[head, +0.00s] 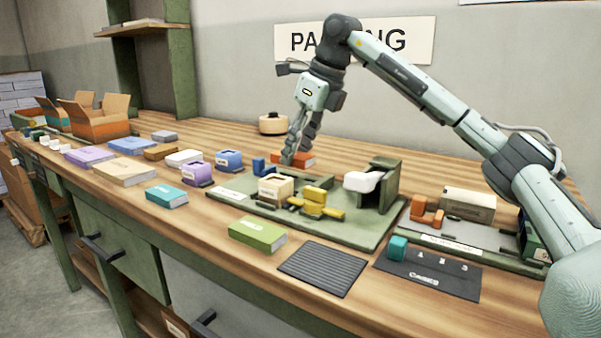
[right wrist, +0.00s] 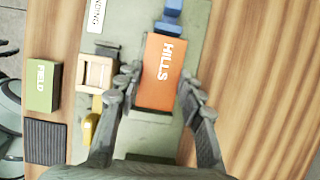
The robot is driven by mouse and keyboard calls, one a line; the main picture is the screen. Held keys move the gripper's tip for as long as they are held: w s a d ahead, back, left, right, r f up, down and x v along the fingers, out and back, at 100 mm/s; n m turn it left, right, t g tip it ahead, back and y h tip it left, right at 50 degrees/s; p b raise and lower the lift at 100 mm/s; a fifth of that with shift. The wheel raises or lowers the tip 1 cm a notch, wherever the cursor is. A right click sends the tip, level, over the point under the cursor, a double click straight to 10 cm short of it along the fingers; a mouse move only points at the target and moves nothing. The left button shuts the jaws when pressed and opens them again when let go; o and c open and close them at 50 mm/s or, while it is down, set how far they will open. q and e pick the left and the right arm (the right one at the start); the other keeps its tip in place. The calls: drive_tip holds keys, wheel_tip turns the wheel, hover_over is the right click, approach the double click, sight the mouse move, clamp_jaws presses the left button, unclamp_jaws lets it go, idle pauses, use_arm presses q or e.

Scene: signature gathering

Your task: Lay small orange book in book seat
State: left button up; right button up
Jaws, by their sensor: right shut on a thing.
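The small orange book (head: 308,163), lettered HILLS, is at the back edge of the green fixture board (head: 352,231). It also shows in the right wrist view (right wrist: 160,88). My right gripper (head: 296,158) comes down on it from above, with its fingers (right wrist: 160,95) on either side, shut on the book. The board carries a pale wooden block (head: 275,188), a yellow clamp (head: 315,200), blue blocks (head: 259,166) and a green upright with a white part (head: 364,182). I cannot tell for sure which part is the book seat. My left gripper is out of view.
A green book (head: 257,235) and a dark ribbed mat (head: 322,268) lie in front of the board. Several other books line the bench to the left. A second fixture (head: 468,205) and a dark card mat (head: 430,275) are at right. Bare wood lies behind the board.

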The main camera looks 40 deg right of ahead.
sight(301, 186)
drive_tip(key=shift+s+d+f, duration=0.25)
drive_tip(key=shift+s+f, duration=0.05)
drive_tip(key=shift+f, duration=0.1)
wheel_tip(301, 186, down, 3)
drive_tip(key=shift+f, duration=0.35)
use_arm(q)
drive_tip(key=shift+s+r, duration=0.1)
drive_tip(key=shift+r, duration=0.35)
use_arm(e)
drive_tip(key=o, duration=1.2)
drive_tip(key=shift+f, duration=0.1)
drive_tip(key=shift+c, duration=0.2)
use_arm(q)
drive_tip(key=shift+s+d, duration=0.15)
